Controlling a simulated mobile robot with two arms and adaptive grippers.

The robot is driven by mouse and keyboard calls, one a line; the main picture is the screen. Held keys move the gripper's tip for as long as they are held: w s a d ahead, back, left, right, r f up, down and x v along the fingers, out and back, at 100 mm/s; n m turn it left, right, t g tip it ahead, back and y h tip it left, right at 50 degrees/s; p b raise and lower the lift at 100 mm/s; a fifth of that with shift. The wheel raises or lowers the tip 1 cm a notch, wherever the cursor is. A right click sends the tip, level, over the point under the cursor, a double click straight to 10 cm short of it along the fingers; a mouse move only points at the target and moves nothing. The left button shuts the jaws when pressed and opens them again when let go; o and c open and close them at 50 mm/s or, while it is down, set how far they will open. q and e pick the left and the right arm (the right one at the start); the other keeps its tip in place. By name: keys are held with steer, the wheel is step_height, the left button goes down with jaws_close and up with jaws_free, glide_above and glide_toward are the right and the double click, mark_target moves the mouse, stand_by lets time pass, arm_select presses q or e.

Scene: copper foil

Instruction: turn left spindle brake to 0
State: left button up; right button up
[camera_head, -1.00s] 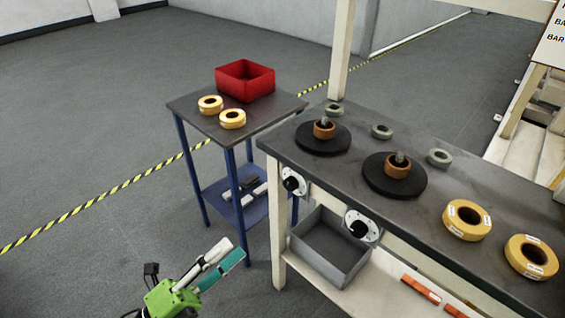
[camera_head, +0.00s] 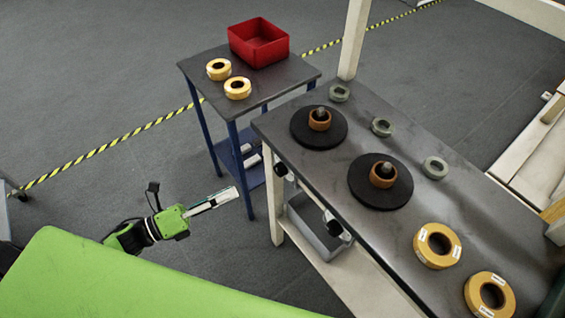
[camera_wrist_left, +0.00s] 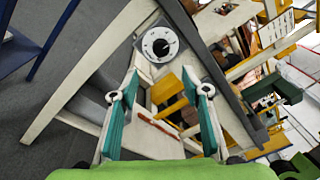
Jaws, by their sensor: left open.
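The left spindle brake is a black knob (camera_head: 281,170) on the bench's front face, at its left end. A second black knob (camera_head: 333,224) sits further right along that face. My left gripper (camera_head: 232,193) is open and empty, apart from the bench, to the left of both knobs. In the left wrist view its teal-padded fingers (camera_wrist_left: 160,92) are spread. A round white dial with a black knob (camera_wrist_left: 160,45) shows beyond and above the fingertips; I cannot tell which brake it is or read its setting. My right gripper is not in view.
The bench (camera_head: 300,175) carries two black discs with copper rolls, grey rings and yellow rolls. A grey bin (camera_head: 310,235) stands under it. A blue-legged table (camera_head: 290,72) with a red box (camera_head: 258,42) stands behind the gripper.

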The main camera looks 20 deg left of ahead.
mark_target(276, 171)
arm_select(q)
steer(key=p+x, duration=0.2)
steer(key=x, duration=1)
steer(key=shift+w+d+r, duration=0.1)
steer(key=shift+w, duration=0.05)
steer(key=shift+w+d, duration=0.25)
steer(key=shift+d, duration=0.05)
steer(key=c, duration=1.1)
